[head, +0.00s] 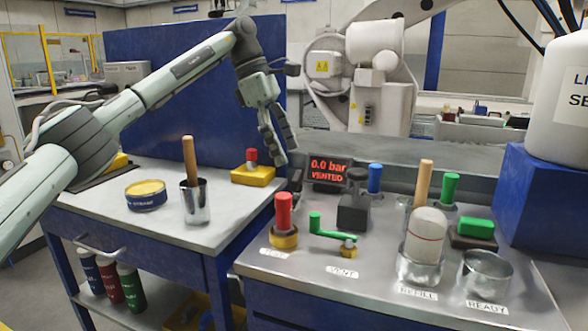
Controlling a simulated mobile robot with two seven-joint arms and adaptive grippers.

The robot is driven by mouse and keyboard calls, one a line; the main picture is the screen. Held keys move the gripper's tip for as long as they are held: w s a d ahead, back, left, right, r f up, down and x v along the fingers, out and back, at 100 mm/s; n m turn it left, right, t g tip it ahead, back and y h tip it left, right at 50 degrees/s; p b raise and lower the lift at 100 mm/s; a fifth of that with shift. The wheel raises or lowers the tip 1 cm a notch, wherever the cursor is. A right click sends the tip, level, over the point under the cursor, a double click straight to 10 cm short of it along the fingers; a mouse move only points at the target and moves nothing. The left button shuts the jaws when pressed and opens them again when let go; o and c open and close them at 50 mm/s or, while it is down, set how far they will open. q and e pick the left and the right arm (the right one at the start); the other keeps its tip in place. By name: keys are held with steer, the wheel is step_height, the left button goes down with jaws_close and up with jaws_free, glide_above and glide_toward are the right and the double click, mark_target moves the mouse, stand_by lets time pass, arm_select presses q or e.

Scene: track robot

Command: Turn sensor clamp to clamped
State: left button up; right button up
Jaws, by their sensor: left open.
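My left gripper (284,157) hangs fingers-down above the back of the benches, open and empty. No part carries a readable "sensor clamp" label, so I cannot tell for sure which one it is. A dark block with a dark upright handle (354,202) stands on the right bench beside the red-lettered display (329,170), to the right of and below the gripper. In front of it is a green lever (332,231) on a yellow base, pointing left. A red-handled knob (284,213) on a yellow base stands left of that. My right gripper is not in view.
On the right bench (300,275) stand a blue knob (375,178), a glass with a white cylinder (425,240), green parts and an empty glass dish (487,270). A yellow box with a red knob (253,170), metal cup (196,203) and tin (146,196) are on the left bench.

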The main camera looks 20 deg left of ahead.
mark_target(297, 175)
arm_select(q)
steer(key=v, duration=0.5)
steer(key=shift+r, duration=0.25)
steer(key=x, duration=1.2)
steer(key=shift+a+f, duration=0.1)
steer(key=shift+f, duration=0.05)
steer(key=shift+n, duration=0.3)
